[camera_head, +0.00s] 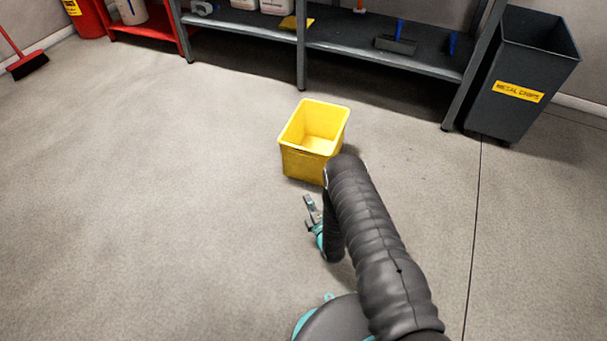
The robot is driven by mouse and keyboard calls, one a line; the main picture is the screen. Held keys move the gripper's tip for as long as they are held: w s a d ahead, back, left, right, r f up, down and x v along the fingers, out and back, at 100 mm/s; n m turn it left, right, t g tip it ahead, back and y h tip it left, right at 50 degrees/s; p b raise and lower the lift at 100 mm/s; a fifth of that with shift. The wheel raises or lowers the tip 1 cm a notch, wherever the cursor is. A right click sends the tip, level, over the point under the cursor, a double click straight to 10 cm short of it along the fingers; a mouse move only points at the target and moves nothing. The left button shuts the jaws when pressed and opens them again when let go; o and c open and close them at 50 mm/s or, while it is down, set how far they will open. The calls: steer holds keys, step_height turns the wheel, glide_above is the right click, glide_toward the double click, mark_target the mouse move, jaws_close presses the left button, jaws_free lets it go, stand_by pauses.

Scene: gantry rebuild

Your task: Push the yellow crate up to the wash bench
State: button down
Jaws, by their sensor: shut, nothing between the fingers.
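The yellow crate (301,165) stands upright and open-topped on the concrete floor, and it looks empty. Part of its near right corner is hidden behind my arm. The grey bench (375,59) with a low shelf stands beyond the crate, with bare floor between them. I cannot tell from any label that it is the wash bench. My gripper (308,203) is low, on the near side of the crate, shut and empty. A small gap seems to show between it and the crate. My arm partly hides the gripper's mount.
A dark bin (522,75) labelled metal chips stands at the right end of the bench. A red shelf unit (150,29) and a red broom (28,64) are at the far left. Tools and containers lie on the bench's shelf. The floor left of the crate is clear.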

steer(key=shift+f, duration=0.2)
steer(key=b, duration=0.1)
glide_toward(301, 169)
steer(key=a, duration=0.2)
steer(key=w+a, duration=0.1)
steer(key=a, duration=0.1)
steer(key=shift+w+r, duration=0.1)
steer(key=shift+w, duration=0.1)
steer(key=w, duration=0.3)
steer(key=shift+w+d, duration=0.15)
steer(key=shift+d, duration=0.2)
steer(key=shift+w+d, duration=0.1)
steer(key=shift+w, duration=0.4)
steer(key=shift+w+d+b, duration=0.1)
steer(key=shift+b, duration=0.2)
